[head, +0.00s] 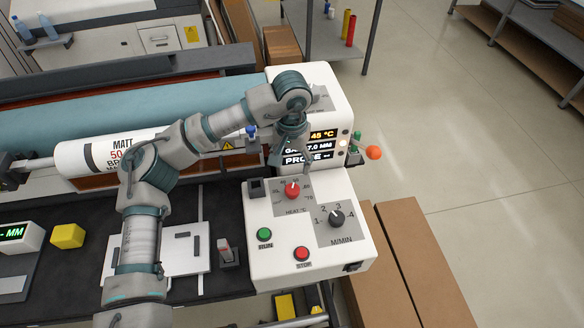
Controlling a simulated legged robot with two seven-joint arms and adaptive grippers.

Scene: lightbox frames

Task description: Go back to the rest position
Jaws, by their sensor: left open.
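My left arm comes in from the lower left and bends over a white control box. My left gripper (291,158) hangs fingers-down in front of the box's display (322,147), above the red heat knob (292,190). It is open and I see nothing held in it. It partly covers the display text. I cannot tell whether the fingertips touch the box. My right gripper is not in view.
The control box (262,272) also carries a black speed knob (336,218), a green button (264,234) and a red button (302,254). A white roll (95,157) lies behind my arm. A yellow block (67,236) sits at left. Open floor (480,150) lies right.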

